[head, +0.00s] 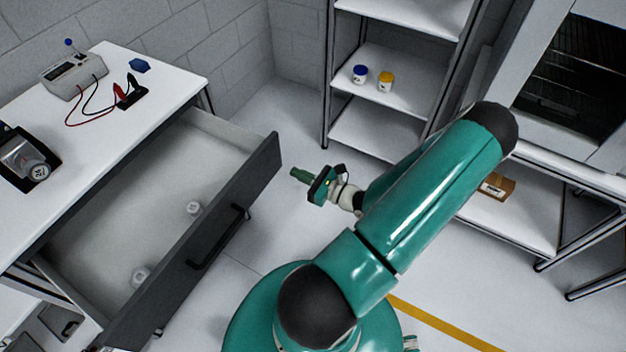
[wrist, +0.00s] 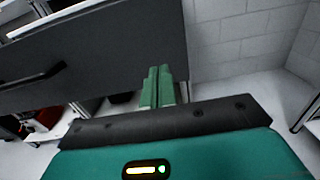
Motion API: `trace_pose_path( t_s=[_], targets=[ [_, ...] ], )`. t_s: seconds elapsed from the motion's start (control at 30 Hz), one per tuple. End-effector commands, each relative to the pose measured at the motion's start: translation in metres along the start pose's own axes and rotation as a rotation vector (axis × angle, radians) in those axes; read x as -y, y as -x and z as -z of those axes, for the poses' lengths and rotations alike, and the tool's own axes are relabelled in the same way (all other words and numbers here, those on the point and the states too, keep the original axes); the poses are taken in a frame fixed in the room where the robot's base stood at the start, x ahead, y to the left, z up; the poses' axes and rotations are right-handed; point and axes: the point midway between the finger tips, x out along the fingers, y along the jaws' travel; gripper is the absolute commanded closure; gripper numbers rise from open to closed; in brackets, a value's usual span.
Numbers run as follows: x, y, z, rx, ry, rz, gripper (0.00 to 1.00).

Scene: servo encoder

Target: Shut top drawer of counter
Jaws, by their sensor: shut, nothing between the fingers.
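The counter (head: 150,75) stands at the left in the head view with a white top. Its top drawer (head: 262,165) is pulled far out and has a dark grey front with a black bar handle (head: 217,238). Two small white round items (head: 193,208) lie inside it. My gripper (head: 296,174) is shut and empty, just right of the drawer front's far end, apart from it in the head view. In the wrist view the green fingers (wrist: 158,85) are together in front of the drawer front (wrist: 100,50), whose handle (wrist: 32,78) shows at the left.
A meter with red and black leads (head: 75,75) and a dark device (head: 28,160) stand on the counter. A shelf (head: 385,90) with two jars is at the back. A bench (head: 520,210) with a small box is at the right. Floor between is clear.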

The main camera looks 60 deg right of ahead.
Motion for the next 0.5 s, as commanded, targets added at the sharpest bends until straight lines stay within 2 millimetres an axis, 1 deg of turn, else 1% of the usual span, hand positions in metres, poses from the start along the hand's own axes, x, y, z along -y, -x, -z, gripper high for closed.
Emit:
trace_pose_path(
  t_s=[0.03,0.1,0.23,0.4,0.5],
  targets=[
    [-0.001,-0.011,0.0,0.001,-0.001,-0.002,1.0],
    [-0.001,-0.024,0.0,0.002,-0.002,-0.002,1.0],
    [-0.001,-0.045,0.0,0.001,0.0,0.0,1.0],
    [-0.001,-0.06,0.0,0.0,0.0,0.001,1.0],
    [-0.001,-0.063,0.0,-0.001,0.001,0.001,1.0]
  ],
)
